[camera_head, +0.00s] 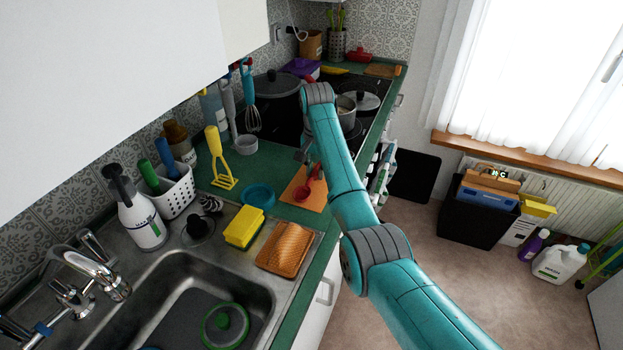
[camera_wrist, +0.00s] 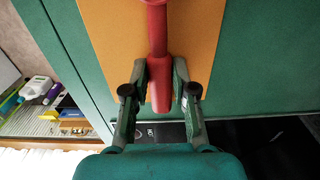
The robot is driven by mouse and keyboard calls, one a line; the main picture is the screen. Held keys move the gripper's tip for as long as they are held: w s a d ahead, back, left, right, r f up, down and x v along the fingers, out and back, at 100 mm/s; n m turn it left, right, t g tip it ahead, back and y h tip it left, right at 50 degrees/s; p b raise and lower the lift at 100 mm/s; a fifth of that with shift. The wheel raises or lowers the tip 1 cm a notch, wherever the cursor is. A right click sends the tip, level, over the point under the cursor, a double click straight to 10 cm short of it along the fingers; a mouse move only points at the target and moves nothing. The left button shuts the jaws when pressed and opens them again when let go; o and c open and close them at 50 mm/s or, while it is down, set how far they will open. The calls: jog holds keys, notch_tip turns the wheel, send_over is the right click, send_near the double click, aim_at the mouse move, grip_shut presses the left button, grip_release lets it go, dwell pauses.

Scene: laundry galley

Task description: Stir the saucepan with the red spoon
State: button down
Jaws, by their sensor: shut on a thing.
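The red spoon (camera_head: 304,192) lies over an orange board (camera_head: 292,186) on the green counter, its bowl toward the sink. My gripper (camera_head: 304,158) is at the spoon's handle end, partly hidden by my arm. In the wrist view, the two fingers of my gripper (camera_wrist: 160,66) are shut on the red spoon's handle (camera_wrist: 158,38), with the orange board (camera_wrist: 112,35) beneath. I cannot tell whether the spoon still touches the board. A steel saucepan (camera_head: 346,114) stands on the dark hob beyond, partly hidden behind my arm.
A large lidded pot (camera_head: 276,84) and another lidded pan (camera_head: 368,87) stand on the hob. A yellow masher (camera_head: 217,150), a blue dish (camera_head: 258,195) and a yellow sponge (camera_head: 244,226) are left of the board. The sink (camera_head: 185,290) is nearer.

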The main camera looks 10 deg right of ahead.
jog(key=shift+r, duration=2.5)
